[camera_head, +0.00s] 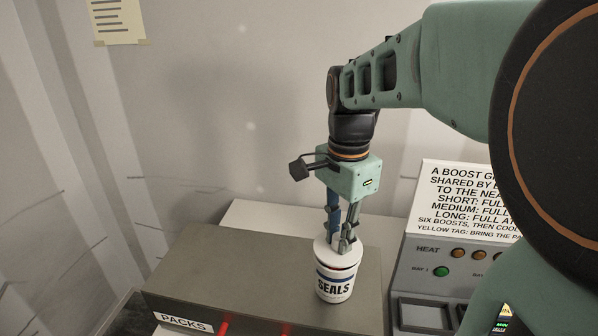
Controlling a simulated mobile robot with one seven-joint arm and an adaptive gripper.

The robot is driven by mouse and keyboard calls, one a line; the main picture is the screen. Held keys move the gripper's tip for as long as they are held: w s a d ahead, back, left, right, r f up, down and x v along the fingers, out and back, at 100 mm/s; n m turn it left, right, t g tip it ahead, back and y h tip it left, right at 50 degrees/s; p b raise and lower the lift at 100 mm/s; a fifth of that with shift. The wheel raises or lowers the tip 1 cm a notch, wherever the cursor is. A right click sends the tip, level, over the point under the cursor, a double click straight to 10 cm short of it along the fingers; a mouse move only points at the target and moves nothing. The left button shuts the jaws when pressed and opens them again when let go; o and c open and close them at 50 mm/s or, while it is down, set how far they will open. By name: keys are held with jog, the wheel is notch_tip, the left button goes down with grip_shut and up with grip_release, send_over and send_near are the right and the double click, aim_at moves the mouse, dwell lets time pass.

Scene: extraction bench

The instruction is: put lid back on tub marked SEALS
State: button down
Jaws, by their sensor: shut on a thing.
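A white tub marked SEALS (336,285) with dark bands stands upright on a grey-brown box-like surface. A white lid (325,246) is at the top of the tub, with a thin dark reddish line showing between the lid and the tub's wall. I cannot tell whether the lid is fully seated. My gripper (343,244) points down from above and is shut on the lid at its top. The fingers hide part of the lid.
The grey-brown surface (230,270) has free room left of the tub and bears a PACKS label (184,322). A heat panel (440,270) with buttons and a printed sign (465,195) stands to the right. A pale ledge (270,218) lies behind.

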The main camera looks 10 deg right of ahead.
jog(key=shift+f+b, duration=0.3)
jog(key=shift+f, duration=0.25)
dwell(0.9)
jog(key=c, duration=1.7)
grip_release()
jog(key=shift+r, duration=0.1)
jog(key=shift+r+p, duration=2.5)
jog(key=shift+r, duration=0.95)
